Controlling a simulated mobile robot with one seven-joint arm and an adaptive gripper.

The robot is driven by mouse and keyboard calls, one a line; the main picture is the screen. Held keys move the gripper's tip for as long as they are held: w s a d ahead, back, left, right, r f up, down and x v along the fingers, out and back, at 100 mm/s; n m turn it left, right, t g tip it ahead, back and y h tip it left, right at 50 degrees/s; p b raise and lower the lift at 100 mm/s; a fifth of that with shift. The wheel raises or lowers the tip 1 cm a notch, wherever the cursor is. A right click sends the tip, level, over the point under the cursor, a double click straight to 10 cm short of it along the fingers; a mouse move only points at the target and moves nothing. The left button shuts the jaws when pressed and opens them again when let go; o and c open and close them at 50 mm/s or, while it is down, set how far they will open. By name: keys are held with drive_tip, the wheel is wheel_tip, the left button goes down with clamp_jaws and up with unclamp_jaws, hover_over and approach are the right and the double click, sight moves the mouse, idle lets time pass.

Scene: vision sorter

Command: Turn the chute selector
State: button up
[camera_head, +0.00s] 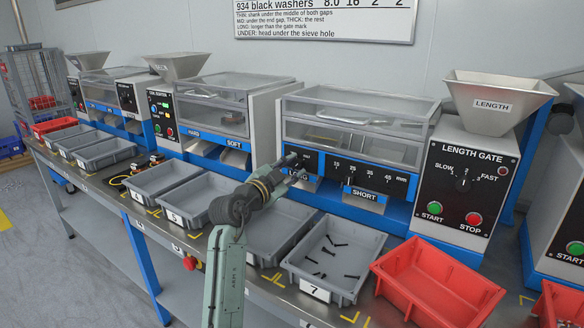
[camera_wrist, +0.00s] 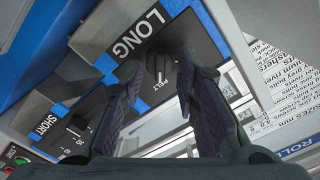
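A dark knob (camera_wrist: 160,64) on a black panel shows between my fingertips in the wrist view, with white lettering ending in "ELT" beside it. No part I see is labelled as the chute selector. My gripper (camera_wrist: 161,72) is open, its two ridged fingers on either side of the knob; I cannot tell whether they touch it. In the head view my gripper (camera_head: 297,160) is in front of the left end of the length-gate machine's black panel and hides the knob. The "LONG" label (camera_wrist: 140,32) is near the fingertips.
A "SHORT" chute (camera_head: 364,195) is to the right of my gripper. Grey bin 7 (camera_head: 367,239) holds several dark screws. A red tray (camera_head: 437,280) is to its right. The length gate control box (camera_head: 464,187) has a dial and START and STOP buttons.

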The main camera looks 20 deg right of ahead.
drive_tip(key=shift+c, duration=0.5)
clamp_jaws()
drive_tip(key=shift+n, duration=0.3)
drive_tip(key=n, duration=0.3)
drive_tip(key=shift+r+n, duration=0.1)
drive_tip(key=shift+n, duration=0.2)
drive_tip(key=n+p, duration=0.1)
drive_tip(key=n, duration=0.2)
drive_tip(key=shift+n+p, duration=0.35)
drive_tip(key=shift+n, duration=0.05)
drive_tip(key=n+p, duration=0.2)
drive_tip(key=n, duration=0.2)
drive_tip(key=shift+w+a+r, duration=0.1)
drive_tip(key=shift+w, duration=0.05)
drive_tip(key=shift+n+p, duration=0.85)
drive_tip(key=shift+n, duration=1.25)
